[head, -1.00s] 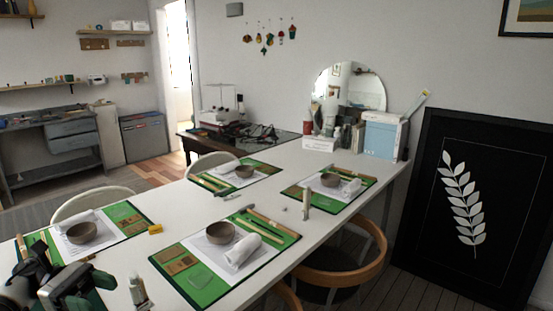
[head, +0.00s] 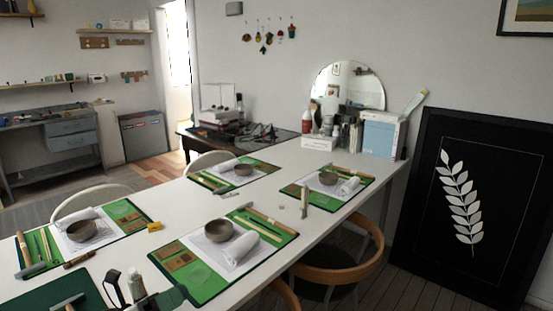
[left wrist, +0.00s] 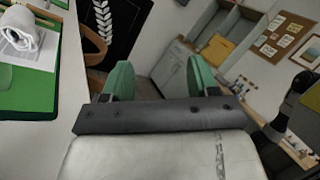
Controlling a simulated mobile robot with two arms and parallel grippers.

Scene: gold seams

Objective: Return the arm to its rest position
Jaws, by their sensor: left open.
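My left gripper (head: 150,296) is at the bottom edge of the head view, low in the picture and partly cut off. In the left wrist view its two green fingertips (left wrist: 160,82) stand well apart with nothing between them. It is open and empty. A small tube (head: 136,283) on the table shows just behind it, partly hidden; I cannot tell whether they touch. My right gripper is not in view.
The long white table (head: 190,208) carries several green mats with brown bowls and rolled white cloths. A yellow block (head: 155,226) lies near the left mat. A wooden chair (head: 340,262) stands at the right side. A black leaf panel (head: 408,228) leans on the wall.

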